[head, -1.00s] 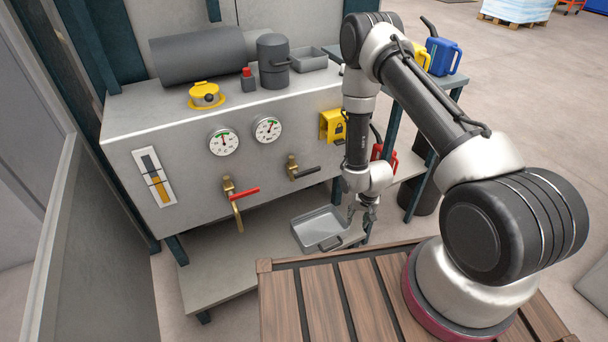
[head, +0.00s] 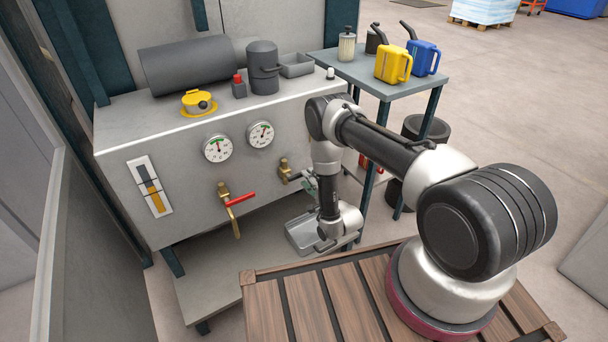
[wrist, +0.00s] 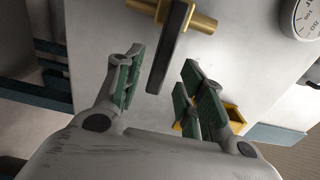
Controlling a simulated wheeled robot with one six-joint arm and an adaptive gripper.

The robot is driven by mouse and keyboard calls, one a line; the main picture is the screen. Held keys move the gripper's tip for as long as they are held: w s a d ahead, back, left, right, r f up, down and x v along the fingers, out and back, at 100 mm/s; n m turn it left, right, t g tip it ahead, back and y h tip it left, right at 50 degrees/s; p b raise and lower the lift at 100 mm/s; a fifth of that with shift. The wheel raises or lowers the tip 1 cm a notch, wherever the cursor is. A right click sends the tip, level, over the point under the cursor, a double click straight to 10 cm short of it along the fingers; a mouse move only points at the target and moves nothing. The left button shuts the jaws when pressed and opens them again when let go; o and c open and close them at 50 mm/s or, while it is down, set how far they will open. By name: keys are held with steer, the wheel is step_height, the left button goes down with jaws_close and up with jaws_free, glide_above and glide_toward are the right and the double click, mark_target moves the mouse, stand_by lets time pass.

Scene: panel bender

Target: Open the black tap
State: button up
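The black tap (head: 286,172) has a brass body and a black lever handle, on the front of the grey tank at the right of a red-handled tap. In the wrist view its black handle (wrist: 170,48) runs from the brass body (wrist: 201,22) down between my finger lines. In the head view my gripper (head: 309,184) is at the handle's end, partly hidden by my arm.
The red-handled tap (head: 232,203) is close by on the left. Two gauges (head: 217,148) sit above. A grey tray (head: 300,235) lies on the lower shelf beneath. A side table (head: 372,75) with yellow and blue cans stands at the right. A yellow box (wrist: 235,114) shows beyond the right finger.

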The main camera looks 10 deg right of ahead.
steer(key=x, duration=0.4)
jaws_close()
